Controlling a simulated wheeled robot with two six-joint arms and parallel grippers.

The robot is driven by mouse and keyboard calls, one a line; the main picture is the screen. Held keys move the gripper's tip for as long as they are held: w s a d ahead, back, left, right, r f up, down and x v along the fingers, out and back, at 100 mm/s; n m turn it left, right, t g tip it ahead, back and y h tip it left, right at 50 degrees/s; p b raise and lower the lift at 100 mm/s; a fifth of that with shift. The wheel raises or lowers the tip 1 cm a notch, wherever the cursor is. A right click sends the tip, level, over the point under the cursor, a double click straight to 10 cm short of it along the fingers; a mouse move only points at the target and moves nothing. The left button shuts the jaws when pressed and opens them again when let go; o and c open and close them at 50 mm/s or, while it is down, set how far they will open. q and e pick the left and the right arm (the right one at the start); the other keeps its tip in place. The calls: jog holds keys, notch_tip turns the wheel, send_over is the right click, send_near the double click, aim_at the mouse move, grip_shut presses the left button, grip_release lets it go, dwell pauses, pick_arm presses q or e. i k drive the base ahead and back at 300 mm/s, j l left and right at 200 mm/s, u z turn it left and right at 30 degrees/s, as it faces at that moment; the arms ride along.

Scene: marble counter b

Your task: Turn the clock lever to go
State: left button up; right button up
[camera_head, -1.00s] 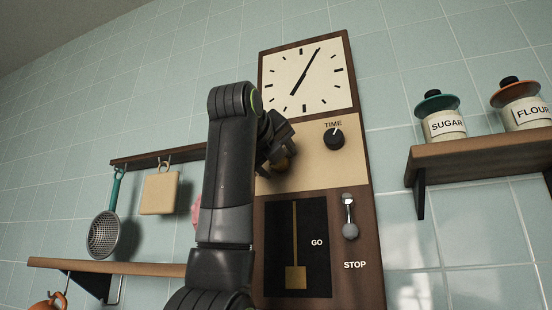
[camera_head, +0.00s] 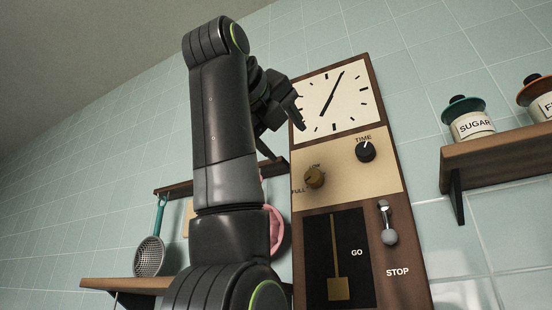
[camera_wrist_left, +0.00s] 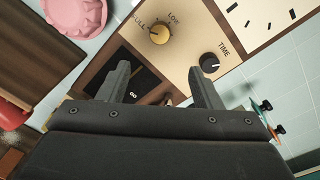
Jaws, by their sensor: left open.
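The wall clock (camera_head: 395,184) is a tall brown wooden case with a white face at the top. Its lever (camera_head: 388,224) is a metal stem with a grey ball, on the right side of the lower case. The ball hangs low, beside and between the GO label (camera_head: 356,253) and the STOP label (camera_head: 397,272). My left gripper (camera_head: 297,112) is open and empty, beside the left edge of the clock face, above and left of the lever. In the left wrist view, its two fingers (camera_wrist_left: 165,85) are spread in front of the clock panel, and the lever is not clearly visible.
A brass knob (camera_head: 314,178) and a black TIME knob (camera_head: 366,152) sit on the panel. A pendulum (camera_head: 339,287) hangs in the dark window. A shelf with a SUGAR jar (camera_head: 473,125) is at right. A strainer (camera_head: 149,255) and pink item (camera_head: 275,230) hang at left.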

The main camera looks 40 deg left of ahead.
aim_at(389, 237)
jog(key=k+l, duration=0.2)
jog(key=k, duration=0.3)
jog(key=k+l, duration=0.2)
jog(key=k, duration=0.25)
jog(key=k+l, duration=0.2)
jog(key=k, duration=0.3)
